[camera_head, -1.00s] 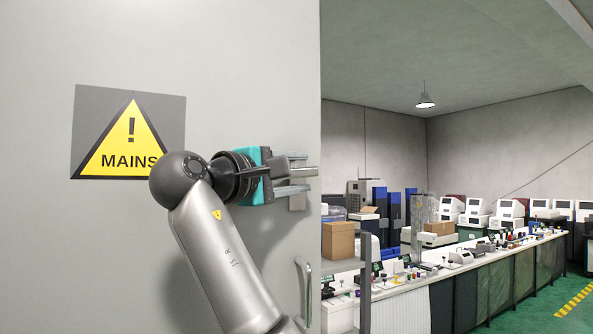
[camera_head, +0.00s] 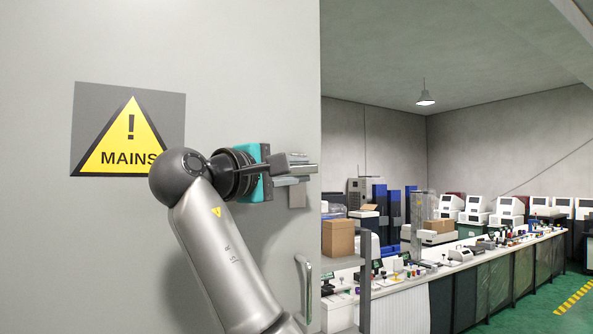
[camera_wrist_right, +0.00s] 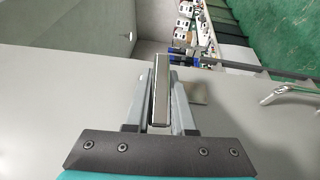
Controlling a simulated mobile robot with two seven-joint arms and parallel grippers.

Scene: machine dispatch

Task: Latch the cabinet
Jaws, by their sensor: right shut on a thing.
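The grey cabinet door (camera_head: 245,60) fills the left of the head view, with a yellow MAINS warning sign (camera_head: 128,140). My right gripper (camera_head: 302,168) is at the door's right edge. In the right wrist view its fingers (camera_wrist_right: 160,72) are shut on the latch, a flat metal bar (camera_wrist_right: 160,95) lying lengthwise between them. The latch's mounting plate (camera_head: 297,196) shows just behind and below the fingers. The fingers hide most of the latch in the head view. My left gripper is out of view.
A fixed pull handle (camera_head: 304,288) is on the door below the latch. Right of the door edge stand a shelf with a cardboard box (camera_head: 338,237) and a long workbench (camera_head: 470,265) with several devices. The green floor lies beyond.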

